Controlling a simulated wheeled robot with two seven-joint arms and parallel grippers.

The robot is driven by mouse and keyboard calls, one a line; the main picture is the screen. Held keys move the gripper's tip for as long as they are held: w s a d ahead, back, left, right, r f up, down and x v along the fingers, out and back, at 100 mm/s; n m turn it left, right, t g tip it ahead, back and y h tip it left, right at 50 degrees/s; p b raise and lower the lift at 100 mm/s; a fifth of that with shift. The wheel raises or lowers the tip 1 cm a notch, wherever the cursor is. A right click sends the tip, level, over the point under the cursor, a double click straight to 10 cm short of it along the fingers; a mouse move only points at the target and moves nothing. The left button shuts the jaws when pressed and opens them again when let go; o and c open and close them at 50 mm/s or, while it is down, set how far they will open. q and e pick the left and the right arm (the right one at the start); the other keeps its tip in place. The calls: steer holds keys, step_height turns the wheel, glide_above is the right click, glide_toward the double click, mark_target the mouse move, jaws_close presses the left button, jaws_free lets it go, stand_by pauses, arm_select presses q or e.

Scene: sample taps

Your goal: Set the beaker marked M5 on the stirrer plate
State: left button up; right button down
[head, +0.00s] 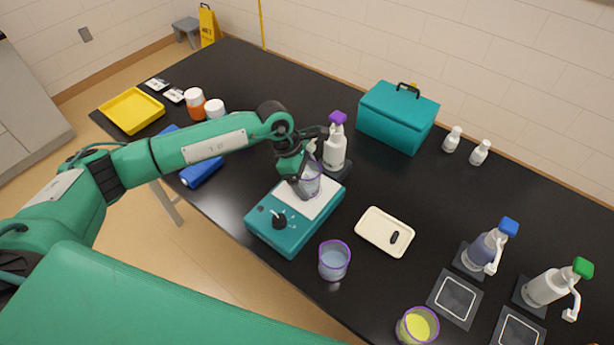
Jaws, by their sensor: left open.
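The teal stirrer (277,240) with a white plate (316,207) stands near the middle of the black table. A clear beaker with a purple rim (310,184) is upright at the white plate, partly hidden by my left gripper. My left gripper (302,186) is open around or right beside this beaker. A second purple-rimmed beaker (334,262) with pale liquid stands on the table right of the stirrer. A third beaker with yellow liquid (417,327) stands at the front edge. I cannot read M5 on any beaker. My right gripper is not in view.
A purple-capped bottle (335,148) stands just behind the stirrer. A cream tray (384,232) lies to the right, near blue-capped (487,250) and green-capped (551,287) bottles and dark square pads (455,297). A teal box (398,120) stands at the back.

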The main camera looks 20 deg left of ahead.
arm_select(q)
steer(key=shift+a+r, duration=0.15)
steer(key=shift+r, duration=0.15)
steer(key=b+v, duration=0.3)
steer(key=v, duration=0.8)
steer(key=shift+r+b, duration=0.25)
steer(key=shift+b, duration=0.1)
steer(key=shift+a, duration=0.1)
